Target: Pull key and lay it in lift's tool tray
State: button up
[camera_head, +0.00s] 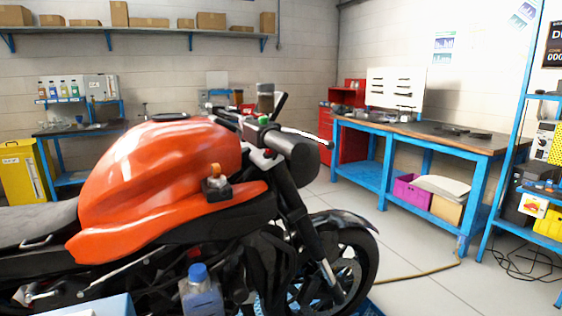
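An orange motorcycle (165,160) stands across the left and middle of the view, its front wheel (358,262) to the right. I cannot make out the key; the handlebar area (262,135) is small and crowded. A small part of the blue lift (368,308) shows below the front wheel. A pale blue edge (105,306) shows at the bottom left; I cannot tell whether it is the tool tray. My gripper is not in view.
A bottle with a blue cap (201,292) stands in front of the engine. A small dark box with an orange top (215,186) shows against the bike's side. A blue workbench (425,138) stands at the right. Clear floor (420,240) lies between, crossed by a hose.

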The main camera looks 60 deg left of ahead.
aim_at(215, 170)
jog(key=i, duration=2.3)
jog(key=u, duration=4.55)
jog(key=i, duration=0.5)
